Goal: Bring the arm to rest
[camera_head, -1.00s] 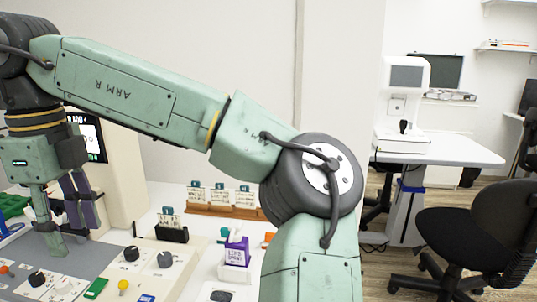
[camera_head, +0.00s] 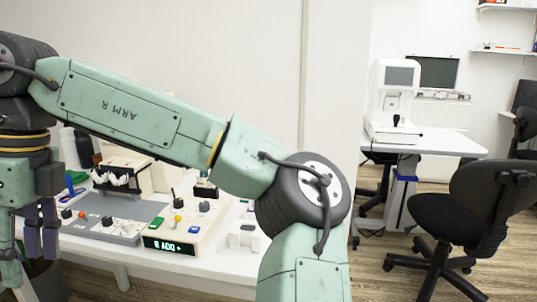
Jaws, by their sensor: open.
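My arm, pale green with dark joints, reaches across the picture from the lower right to the upper left. My gripper (camera_head: 28,262) hangs at the left edge, pointing down. Its fingers, partly green and partly purple-grey, are apart with nothing seen between them. The gripper appears in front of the white table (camera_head: 205,276), to the left of the control panel (camera_head: 182,231). Part of the gripper and wrist is cut off by the picture edge. My upper arm link hides part of the tabletop behind it.
The panel has knobs, coloured buttons and a lit "ADD +" display. A grey panel (camera_head: 112,229) with knobs lies beside it. A white instrument (camera_head: 391,98) stands on another table (camera_head: 447,143) at right. A black chair (camera_head: 463,215) stands on the open floor there.

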